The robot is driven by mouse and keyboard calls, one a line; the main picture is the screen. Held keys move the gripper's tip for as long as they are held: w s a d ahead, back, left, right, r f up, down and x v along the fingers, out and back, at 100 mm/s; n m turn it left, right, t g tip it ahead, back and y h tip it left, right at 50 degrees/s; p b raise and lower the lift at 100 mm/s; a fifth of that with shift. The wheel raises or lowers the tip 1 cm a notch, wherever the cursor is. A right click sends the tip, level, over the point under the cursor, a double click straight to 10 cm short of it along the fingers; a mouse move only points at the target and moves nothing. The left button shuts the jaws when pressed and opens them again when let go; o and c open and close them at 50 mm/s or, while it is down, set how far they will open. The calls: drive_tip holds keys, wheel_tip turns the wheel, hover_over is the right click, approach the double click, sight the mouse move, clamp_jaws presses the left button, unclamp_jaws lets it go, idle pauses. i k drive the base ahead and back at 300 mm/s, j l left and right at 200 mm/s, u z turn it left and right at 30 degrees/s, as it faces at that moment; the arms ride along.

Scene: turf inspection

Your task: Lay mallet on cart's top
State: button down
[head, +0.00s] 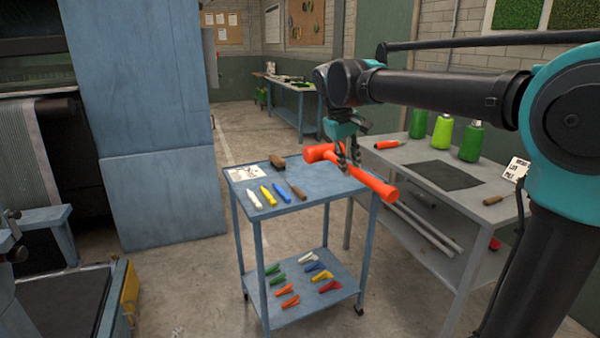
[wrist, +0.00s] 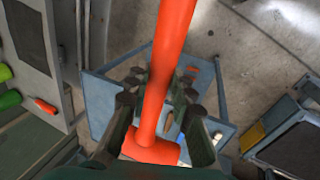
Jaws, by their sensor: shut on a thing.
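The orange-red mallet (head: 357,172) is in my gripper (head: 346,160), raised above the right part of the cart's top. In the head view its head (head: 320,153) is at the left and its handle slants down to the right, past the cart's edge. In the wrist view the mallet (wrist: 165,70) runs between the two fingers (wrist: 158,105), with the head at the bottom. The blue cart's top (head: 318,187) lies below it; the cart (wrist: 97,105) also shows under the mallet in the wrist view. A gap seems to separate mallet and top.
On the cart's top lie a brush (head: 277,161), a paper card (head: 247,173) and several small tools. Its lower shelf (head: 338,291) holds several coloured clips. A grey bench (head: 408,152) with green bottles (head: 471,142) stands close at the right. The top's right part looks clear.

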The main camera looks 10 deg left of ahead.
sight(324, 174)
drive_tip(key=i+j, duration=0.25)
drive_tip(key=i, duration=0.25)
drive_tip(key=i+j, duration=0.2)
drive_tip(key=i, duration=0.3)
drive_tip(key=i+j, duration=0.25)
drive_tip(key=i, duration=0.3)
